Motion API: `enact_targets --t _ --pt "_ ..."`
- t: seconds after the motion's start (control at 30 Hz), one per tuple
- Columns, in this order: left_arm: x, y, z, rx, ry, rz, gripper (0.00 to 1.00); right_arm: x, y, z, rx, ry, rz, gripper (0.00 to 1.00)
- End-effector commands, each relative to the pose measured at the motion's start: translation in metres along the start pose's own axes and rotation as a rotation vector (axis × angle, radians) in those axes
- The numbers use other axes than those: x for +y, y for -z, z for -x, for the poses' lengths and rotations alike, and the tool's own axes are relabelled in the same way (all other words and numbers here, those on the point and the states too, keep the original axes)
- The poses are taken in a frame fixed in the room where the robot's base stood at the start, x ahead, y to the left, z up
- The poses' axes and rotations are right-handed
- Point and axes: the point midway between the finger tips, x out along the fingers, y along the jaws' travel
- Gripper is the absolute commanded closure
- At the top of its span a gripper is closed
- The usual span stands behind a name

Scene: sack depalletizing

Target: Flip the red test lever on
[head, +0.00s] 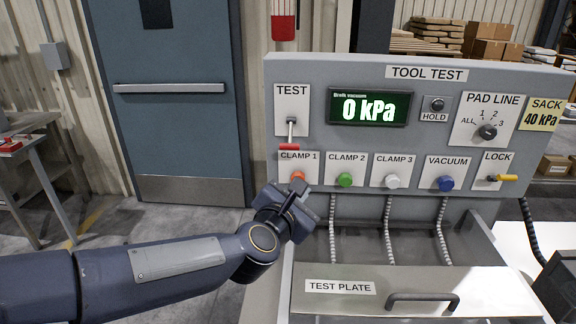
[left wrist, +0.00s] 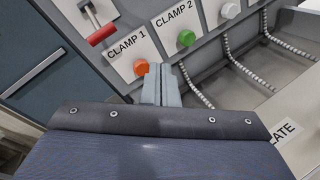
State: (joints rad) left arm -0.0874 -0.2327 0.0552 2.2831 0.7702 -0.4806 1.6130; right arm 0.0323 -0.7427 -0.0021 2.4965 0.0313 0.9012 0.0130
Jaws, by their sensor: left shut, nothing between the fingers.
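The red test lever (head: 290,146) is on the panel under the TEST label, its red handle hanging at the bottom of its metal stem. It also shows at the upper left of the left wrist view (left wrist: 102,34). My left gripper (head: 299,192) is in front of the panel, just below the orange CLAMP 1 button (head: 297,177) and lower than the lever. In the left wrist view its fingers (left wrist: 161,72) are together and empty, close to the orange button; I cannot tell whether they touch it. My right gripper is in neither view.
The grey panel (head: 458,112) also carries green, white and blue buttons, a yellow LOCK lever (head: 508,178) and a PAD LINE knob (head: 488,132). The display (head: 368,107) reads 0 kPa. A test plate with a dark handle (head: 423,298) lies below, with ribbed hoses (head: 388,230) behind it.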

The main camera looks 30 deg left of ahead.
Motion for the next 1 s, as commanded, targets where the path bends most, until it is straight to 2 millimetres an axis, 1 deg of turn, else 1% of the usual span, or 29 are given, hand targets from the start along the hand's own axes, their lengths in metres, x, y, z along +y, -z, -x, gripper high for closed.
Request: enact_targets --t 0.03,0.1,0.2,0.3,0.43,0.77,0.87,1.0 --pt "0.004 0.007 -0.009 0.021 -0.062 0.127 1.0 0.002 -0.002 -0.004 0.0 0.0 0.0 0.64" --pt "0.014 0.014 -0.015 0.039 -0.148 0.284 1.0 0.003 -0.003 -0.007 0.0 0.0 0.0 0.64" --pt "0.024 0.023 -0.019 0.053 -0.245 0.442 1.0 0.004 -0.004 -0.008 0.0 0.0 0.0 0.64" --pt "0.029 0.028 -0.02 0.057 -0.302 0.533 1.0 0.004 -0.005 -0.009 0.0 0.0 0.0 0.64" --pt "0.032 0.03 -0.021 0.058 -0.328 0.57 1.0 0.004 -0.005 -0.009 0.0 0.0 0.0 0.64" --pt "0.033 0.03 -0.022 0.057 -0.328 0.569 1.0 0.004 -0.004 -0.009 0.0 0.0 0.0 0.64" --pt "0.036 0.031 -0.03 0.057 -0.329 0.569 1.0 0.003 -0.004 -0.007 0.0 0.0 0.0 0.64" --pt "0.043 0.034 -0.053 0.06 -0.329 0.566 1.0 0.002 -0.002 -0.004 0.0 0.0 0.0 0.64"
